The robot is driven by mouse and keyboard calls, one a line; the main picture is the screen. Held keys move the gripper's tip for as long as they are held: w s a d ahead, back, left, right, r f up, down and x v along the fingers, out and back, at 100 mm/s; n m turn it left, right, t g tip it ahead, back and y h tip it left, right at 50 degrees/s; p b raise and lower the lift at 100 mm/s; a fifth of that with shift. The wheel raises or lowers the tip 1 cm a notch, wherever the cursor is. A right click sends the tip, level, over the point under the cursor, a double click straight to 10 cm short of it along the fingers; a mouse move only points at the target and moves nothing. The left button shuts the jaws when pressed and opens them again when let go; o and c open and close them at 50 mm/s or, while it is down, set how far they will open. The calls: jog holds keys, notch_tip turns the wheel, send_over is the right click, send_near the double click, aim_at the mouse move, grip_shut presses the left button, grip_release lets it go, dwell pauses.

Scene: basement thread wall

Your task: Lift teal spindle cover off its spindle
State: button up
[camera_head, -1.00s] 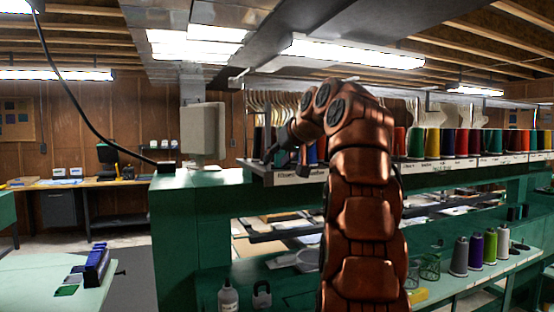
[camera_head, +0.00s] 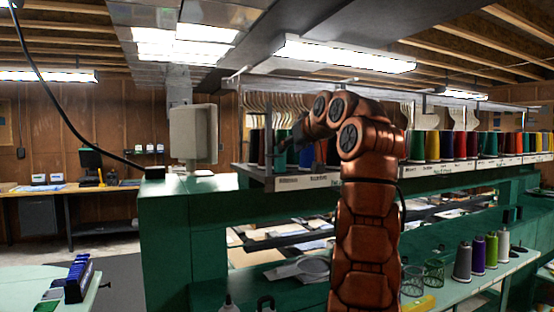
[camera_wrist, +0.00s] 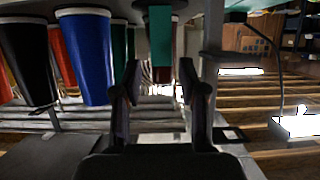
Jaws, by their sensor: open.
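In the wrist view, which looks upside down, a teal piece (camera_wrist: 160,34), apparently the teal spindle cover, shows straight ahead between my fingers, with a narrow dark red part below it in the picture. My gripper (camera_wrist: 159,70) is open, its two dark fingers either side of this line; I see no contact, and the distance is hard to judge. Its spindle is not clearly visible.
A blue cone (camera_wrist: 86,58) and a black cone (camera_wrist: 27,60) stand left of my fingers in the wrist view, with a green cone (camera_wrist: 118,55) close by. More colored cones (camera_head: 432,146) line the shelf to the right. A grey box (camera_head: 194,134) stands left of the shelf.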

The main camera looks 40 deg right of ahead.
aim_at(280, 159)
jog(key=shift+p+x, duration=0.8)
jog(key=shift+x, duration=2.05)
jog(key=shift+a, duration=0.1)
jog(key=c, duration=0.6)
